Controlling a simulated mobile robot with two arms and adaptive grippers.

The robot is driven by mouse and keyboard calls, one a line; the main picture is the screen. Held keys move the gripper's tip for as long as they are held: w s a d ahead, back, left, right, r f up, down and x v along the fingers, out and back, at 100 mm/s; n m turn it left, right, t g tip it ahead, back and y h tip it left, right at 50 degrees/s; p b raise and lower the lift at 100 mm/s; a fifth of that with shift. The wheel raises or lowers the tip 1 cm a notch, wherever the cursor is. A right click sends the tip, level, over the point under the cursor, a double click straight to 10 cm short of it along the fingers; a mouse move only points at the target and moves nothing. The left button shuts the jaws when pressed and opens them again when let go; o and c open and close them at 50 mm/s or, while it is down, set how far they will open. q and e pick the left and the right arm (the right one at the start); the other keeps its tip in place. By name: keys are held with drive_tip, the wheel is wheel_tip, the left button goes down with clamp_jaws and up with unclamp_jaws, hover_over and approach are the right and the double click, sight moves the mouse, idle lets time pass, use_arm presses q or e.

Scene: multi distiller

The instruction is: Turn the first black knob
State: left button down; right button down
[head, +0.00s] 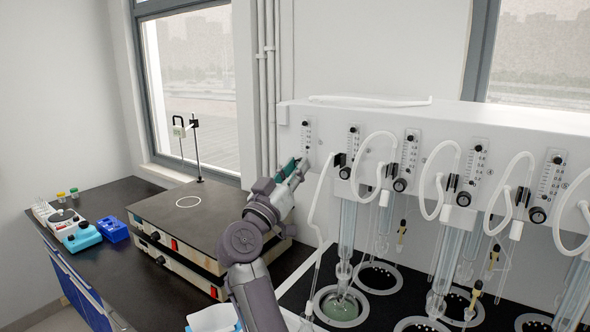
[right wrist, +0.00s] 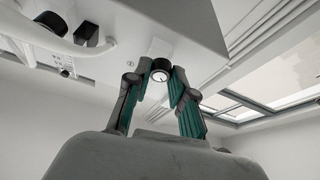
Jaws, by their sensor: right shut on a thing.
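The distiller (head: 455,122) is a long white housing with a row of flow meters, each with a black knob below it. The leftmost flow meter (head: 307,137) has its knob hidden behind my right gripper (head: 290,172) in the head view. In the right wrist view, this first black knob (right wrist: 161,70), with a pale face, sits between the green-padded fingertips of my right gripper (right wrist: 160,77). The gripper is shut on the knob. My left gripper is not in view.
Further knobs (head: 400,185) and looped white tubes (head: 440,175) line the housing to the right, above glass tubes and a black bath top (head: 395,305). Blue racks (head: 113,229) stand at the left.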

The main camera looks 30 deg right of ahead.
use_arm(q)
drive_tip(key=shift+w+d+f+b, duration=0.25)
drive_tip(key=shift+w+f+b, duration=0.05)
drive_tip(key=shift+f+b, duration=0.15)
use_arm(e)
drive_tip(key=shift+w+m+g+h, duration=0.1)
drive_tip(key=shift+m+g+h, duration=0.1)
drive_tip(key=shift+m+g, duration=1.5)
drive_tip(key=shift+w+m+g+h, duration=0.15)
drive_tip(key=shift+m+g, duration=0.4)
drive_tip(key=shift+m, duration=2.2)
drive_tip(key=shift+s+m+g+h, duration=0.1)
drive_tip(key=shift+m+g+h, duration=0.15)
drive_tip(key=shift+m+g, duration=1.45)
drive_tip(key=shift+m+t, duration=0.55)
drive_tip(key=shift+m, duration=0.3)
drive_tip(key=shift+r, duration=0.1)
drive_tip(key=c, duration=1)
unclamp_jaws()
drive_tip(key=shift+w, duration=0.15)
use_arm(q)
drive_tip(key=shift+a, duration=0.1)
use_arm(e)
wheel_tip(320, 180, up, 10)
drive_tip(key=shift+f, duration=0.1)
